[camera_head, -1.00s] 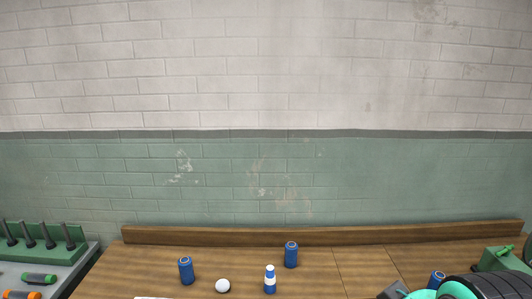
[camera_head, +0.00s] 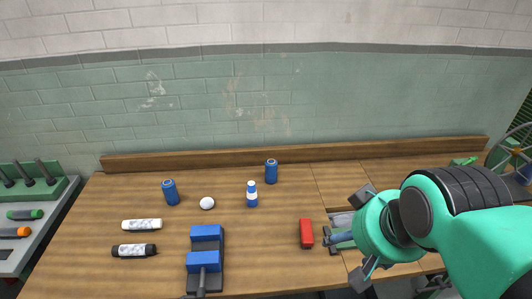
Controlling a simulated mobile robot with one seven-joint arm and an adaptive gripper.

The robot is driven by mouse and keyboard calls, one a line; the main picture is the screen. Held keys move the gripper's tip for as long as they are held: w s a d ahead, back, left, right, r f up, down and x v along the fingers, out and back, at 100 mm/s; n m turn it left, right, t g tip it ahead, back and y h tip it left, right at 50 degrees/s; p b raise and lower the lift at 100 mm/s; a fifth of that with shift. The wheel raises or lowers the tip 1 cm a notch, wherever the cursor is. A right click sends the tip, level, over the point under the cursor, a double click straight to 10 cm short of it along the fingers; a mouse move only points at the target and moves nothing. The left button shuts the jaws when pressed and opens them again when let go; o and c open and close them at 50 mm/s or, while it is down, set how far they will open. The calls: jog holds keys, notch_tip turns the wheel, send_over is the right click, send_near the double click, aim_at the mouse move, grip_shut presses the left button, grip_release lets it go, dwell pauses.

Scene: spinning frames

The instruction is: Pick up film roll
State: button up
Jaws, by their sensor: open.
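I cannot tell for sure which item is the film roll. A white cylinder (camera_head: 141,225) with a patterned label and a black-ended one (camera_head: 134,250) lie on their sides at the left of the wooden bench. Blue cylinders stand upright further back, one at the left (camera_head: 170,192) and one near the middle (camera_head: 271,171). My gripper (camera_head: 363,236) is over the right part of the bench, with its fingers spread apart and nothing seen between them. It is well to the right of all these cylinders. My arm hides part of the bench's right side.
A small blue-and-white bottle (camera_head: 252,194) and a white ball (camera_head: 207,203) stand mid-bench. A blue vise-like tool (camera_head: 206,258) is in front. A red block (camera_head: 306,233) lies left of my gripper. A grey tray (camera_head: 25,237) with coloured cylinders is at the far left.

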jog(key=w+a+r+g+p, duration=0.1)
jog(key=w+r+p, duration=0.4)
jog(key=w, duration=1.3)
jog(key=n+g+p, duration=0.1)
jog(key=g+p, duration=0.4)
jog(key=p, duration=0.1)
send_over(272, 161)
jog(key=f, duration=2.9)
jog(key=shift+s+f, duration=0.1)
jog(key=shift+s, duration=0.2)
jog(key=shift+w+a+f, duration=0.15)
jog(key=shift+f, duration=0.35)
jog(key=shift+f, duration=0.1)
